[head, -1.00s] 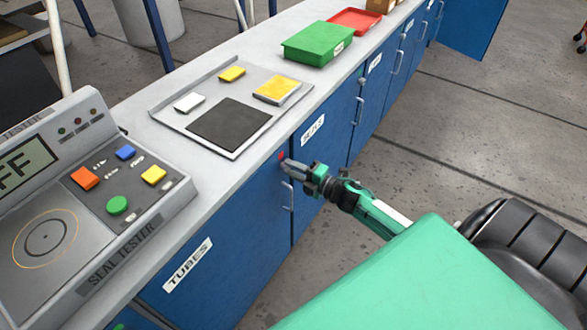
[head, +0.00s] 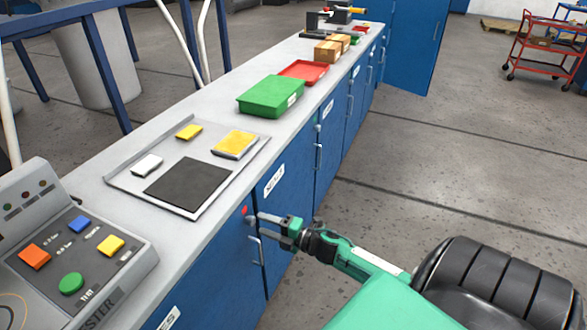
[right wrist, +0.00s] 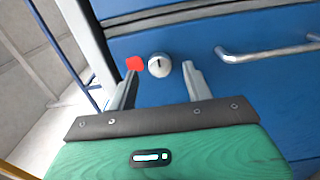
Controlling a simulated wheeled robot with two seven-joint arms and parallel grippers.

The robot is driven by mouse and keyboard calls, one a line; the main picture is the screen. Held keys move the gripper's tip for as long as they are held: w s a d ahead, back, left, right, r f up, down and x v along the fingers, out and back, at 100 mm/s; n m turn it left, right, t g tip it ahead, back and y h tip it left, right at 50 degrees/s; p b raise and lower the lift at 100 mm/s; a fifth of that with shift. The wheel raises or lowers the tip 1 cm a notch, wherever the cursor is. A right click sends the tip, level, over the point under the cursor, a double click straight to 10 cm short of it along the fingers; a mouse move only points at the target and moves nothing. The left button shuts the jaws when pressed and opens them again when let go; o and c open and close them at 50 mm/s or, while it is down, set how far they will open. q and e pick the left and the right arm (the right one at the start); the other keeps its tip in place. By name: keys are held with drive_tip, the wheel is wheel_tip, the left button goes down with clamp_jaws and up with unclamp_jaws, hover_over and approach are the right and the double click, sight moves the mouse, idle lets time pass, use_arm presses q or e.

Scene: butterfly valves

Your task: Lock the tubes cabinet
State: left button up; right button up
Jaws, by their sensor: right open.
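The blue tubes cabinet door (head: 215,285) is at the front of the bench, closed as far as I can see; its label (head: 168,318) is cut off by the lower edge. In the right wrist view a round silver lock (right wrist: 159,65) with a dark slot sits beside a red mark (right wrist: 134,63). The red mark also shows in the head view (head: 245,210). The door's bar handle (right wrist: 265,50) is to the right of the lock there. My right gripper (head: 271,230) is open and empty, its fingers pointing at the door on either side of the lock. My left gripper is out of view.
The bench top holds a seal tester (head: 75,255), a grey tray (head: 120,180) with small blocks, a green box (head: 270,96) and a red tray (head: 303,72). More blue cabinets run away to the back.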

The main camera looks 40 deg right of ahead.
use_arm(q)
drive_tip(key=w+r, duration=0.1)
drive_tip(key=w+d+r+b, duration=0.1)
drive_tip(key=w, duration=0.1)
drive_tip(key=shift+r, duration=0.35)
use_arm(e)
drive_tip(key=v, duration=1.1)
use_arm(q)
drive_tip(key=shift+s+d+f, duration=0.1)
